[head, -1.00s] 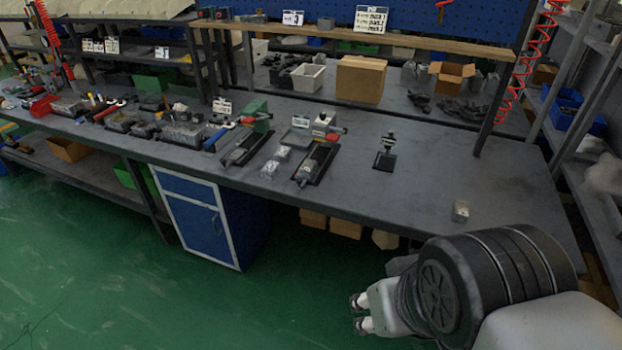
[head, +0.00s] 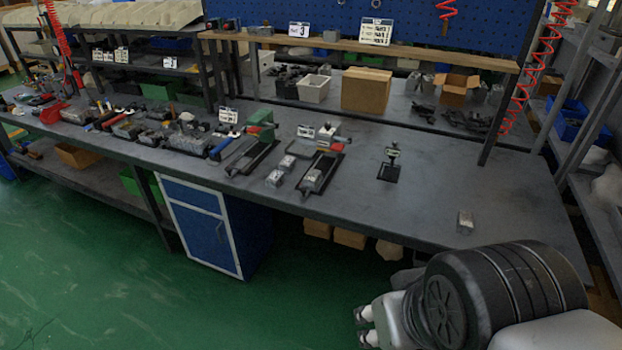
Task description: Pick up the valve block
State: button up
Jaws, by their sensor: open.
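A small grey metal block (head: 465,221) that looks like a valve block stands alone near the front right edge of the workbench (head: 420,215). Two similar blocks, one farther back (head: 287,161) and one nearer the front (head: 274,178), lie between two vises mid-bench. Another grey block (head: 314,178) sits at the front of the right vise. My gripper (head: 364,327) is at the lower right, in front of the bench edge, over the green floor in the picture. Its fingertips are apart and nothing shows between them. It is left of and nearer me than the lone block.
A left vise (head: 252,152) and a right vise (head: 322,166) stand mid-bench, with a small black stand (head: 390,165) to their right. The bench around the lone block is clear. A cardboard box (head: 366,90) and a dark upright post stand behind. Shelving lines the right side.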

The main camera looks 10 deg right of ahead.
aim_at(313, 177)
jog(key=i+j+z, duration=0.1)
jog(key=i, duration=0.4)
jog(key=i+j+z, duration=0.1)
jog(key=i+j, duration=0.15)
jog(key=i, duration=0.25)
jog(key=i+j+z, duration=0.1)
jog(key=i+j, duration=0.15)
jog(key=i, duration=0.2)
jog(key=i+j+z, duration=0.1)
jog(key=i+j, duration=0.15)
jog(key=i, duration=0.25)
